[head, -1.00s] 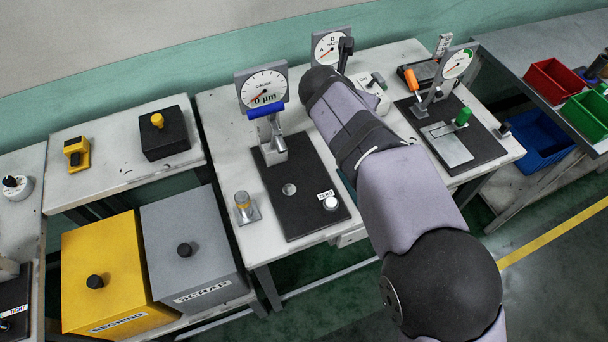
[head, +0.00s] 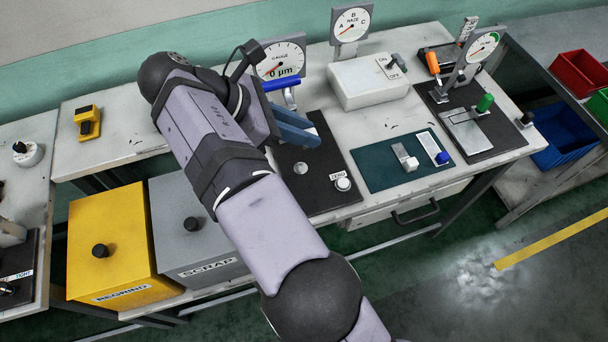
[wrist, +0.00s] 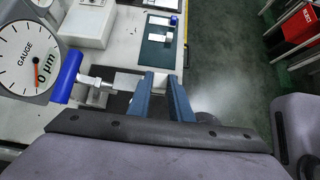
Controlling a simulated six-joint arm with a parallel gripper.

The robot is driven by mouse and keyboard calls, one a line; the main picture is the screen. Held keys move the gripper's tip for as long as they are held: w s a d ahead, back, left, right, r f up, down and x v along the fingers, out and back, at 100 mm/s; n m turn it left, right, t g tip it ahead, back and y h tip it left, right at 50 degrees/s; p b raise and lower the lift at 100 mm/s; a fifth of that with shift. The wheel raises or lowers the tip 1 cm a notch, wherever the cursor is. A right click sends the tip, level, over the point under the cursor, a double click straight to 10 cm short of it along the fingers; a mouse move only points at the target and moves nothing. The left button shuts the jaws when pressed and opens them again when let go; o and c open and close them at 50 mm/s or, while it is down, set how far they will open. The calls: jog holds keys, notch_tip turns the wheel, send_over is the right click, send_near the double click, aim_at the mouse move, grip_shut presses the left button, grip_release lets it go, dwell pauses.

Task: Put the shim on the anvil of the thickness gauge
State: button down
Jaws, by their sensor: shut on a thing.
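The thickness gauge has a round dial (head: 280,58) reading 0 µm, a blue lever handle (head: 280,84) and a black base (head: 325,187). In the wrist view the dial (wrist: 30,52) and handle (wrist: 66,76) are left of the fingers. A pale round disc (head: 300,168) lies on the base; I cannot tell whether it is the anvil. My gripper (head: 312,136) is above the base, its blue fingers beside the gauge's post. My arm and fingers partly hide the post.
A teal mat (head: 375,178) with a white block (head: 404,157) and a blue-knobbed plate (head: 436,150) lies right of the gauge. A haze meter (head: 370,82) stands behind. REGRIND (head: 110,240) and SCRAP (head: 180,215) bins are left.

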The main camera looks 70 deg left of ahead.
notch_tip(320, 180, down, 18)
jog(key=shift+p, duration=0.9)
jog(key=shift+f, duration=0.1)
jog(key=c, duration=1.6)
grip_release()
jog(key=shift+b+v, duration=1.05)
jog(key=shift+v, duration=2.75)
jog(key=shift+w, duration=0.15)
